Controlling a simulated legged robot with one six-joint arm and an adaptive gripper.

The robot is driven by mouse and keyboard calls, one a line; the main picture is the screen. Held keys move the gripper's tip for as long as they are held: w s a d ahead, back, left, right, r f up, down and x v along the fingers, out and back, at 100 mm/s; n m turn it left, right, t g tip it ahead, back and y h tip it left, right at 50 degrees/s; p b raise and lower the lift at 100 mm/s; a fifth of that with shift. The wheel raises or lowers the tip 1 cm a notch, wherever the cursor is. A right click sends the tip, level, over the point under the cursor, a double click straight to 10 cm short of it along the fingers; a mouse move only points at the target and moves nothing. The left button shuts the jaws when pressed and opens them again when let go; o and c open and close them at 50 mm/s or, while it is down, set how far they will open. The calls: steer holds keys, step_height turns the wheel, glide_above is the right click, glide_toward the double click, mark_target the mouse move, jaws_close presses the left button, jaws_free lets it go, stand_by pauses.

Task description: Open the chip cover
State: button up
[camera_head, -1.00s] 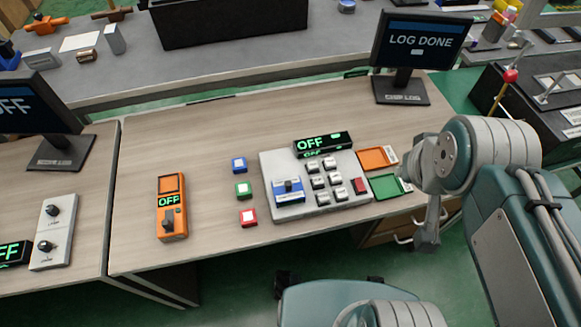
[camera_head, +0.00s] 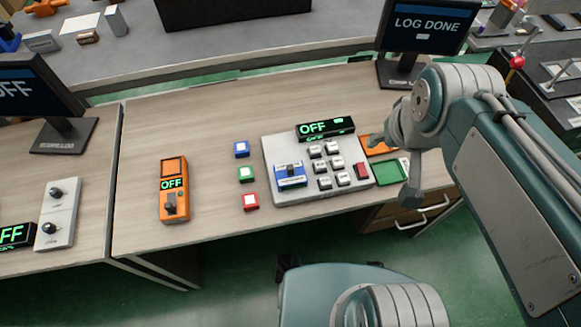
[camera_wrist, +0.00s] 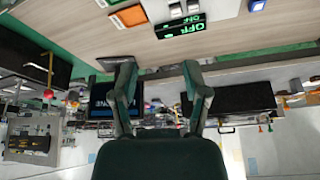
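A grey panel (camera_head: 275,160) lies on the wooden desk. On its left is a blue and white block with a dark knob (camera_head: 290,173), which may be the chip cover; its fine detail is too small to tell. Rows of white-topped keys (camera_head: 324,167) and a red key (camera_head: 361,170) are to its right. A display at the panel's back (camera_head: 325,128) reads OFF and also shows in the wrist view (camera_wrist: 180,38). My gripper (camera_wrist: 160,68) has its two fingers apart with nothing between them. In the head view it is near the orange tray, right of the panel, partly hidden by my arm.
An orange tray (camera_head: 372,150) and a green tray (camera_head: 391,173) lie right of the panel. Blue (camera_head: 241,149), green (camera_head: 246,174) and red (camera_head: 250,201) buttons and an orange OFF device (camera_head: 174,190) are left. A monitor (camera_head: 428,32) reads LOG DONE.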

steer(key=w+a+f+n+g, duration=0.2)
steer(key=w+a+f, duration=0.3)
steer(key=w+a, duration=0.15)
steer(key=n+g, duration=0.1)
steer(key=g, duration=0.2)
glide_above(290, 167)
step_height(290, 167, down, 9)
step_height(290, 167, down, 11)
steer(key=shift+r, duration=0.1)
jaws_close()
